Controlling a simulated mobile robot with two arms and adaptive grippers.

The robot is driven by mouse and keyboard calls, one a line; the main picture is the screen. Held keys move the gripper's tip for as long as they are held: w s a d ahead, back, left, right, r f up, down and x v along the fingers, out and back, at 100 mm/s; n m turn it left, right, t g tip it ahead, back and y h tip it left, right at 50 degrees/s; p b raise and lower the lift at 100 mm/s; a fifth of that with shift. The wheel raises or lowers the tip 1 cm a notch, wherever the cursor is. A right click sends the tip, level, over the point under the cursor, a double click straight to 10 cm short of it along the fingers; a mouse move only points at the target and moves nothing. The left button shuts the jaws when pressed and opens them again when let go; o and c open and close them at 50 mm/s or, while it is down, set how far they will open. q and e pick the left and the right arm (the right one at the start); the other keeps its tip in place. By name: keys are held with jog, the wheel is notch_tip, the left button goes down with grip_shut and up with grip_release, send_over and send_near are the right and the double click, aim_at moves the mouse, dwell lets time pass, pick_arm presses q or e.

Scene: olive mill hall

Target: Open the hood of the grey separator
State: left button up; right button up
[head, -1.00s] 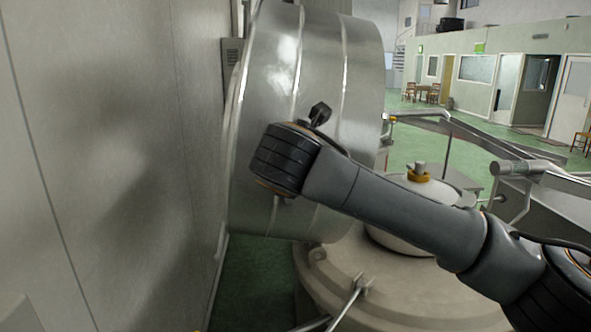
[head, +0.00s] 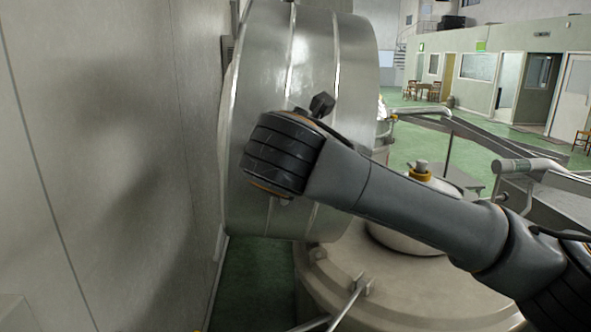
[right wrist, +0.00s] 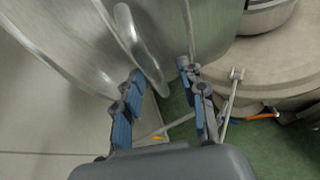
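The grey separator's hood (head: 340,90) is a big shiny metal drum. It is swung up on its side, clear of the beige-grey separator body (head: 390,285), close to the wall on the left. My right arm reaches across in front of it, and the gripper is hidden in the head view. In the right wrist view, the hood (right wrist: 75,45) fills the upper left. My right gripper (right wrist: 159,68) has its blue-padded fingers spread apart. The hood's curved bar handle (right wrist: 137,48) runs down between them; I cannot tell whether they touch it. My left gripper is not in view.
A pale wall (head: 100,150) stands close on the left, with a narrow strip of green floor beside the separator. A rounded cover with a yellow-ringed fitting (head: 421,174) is behind my arm. Metal troughs and rails (head: 550,180) stand at the right.

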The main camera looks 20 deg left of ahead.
jog(key=v, duration=0.7)
jog(key=shift+s+r, duration=0.15)
jog(key=shift+s, duration=0.2)
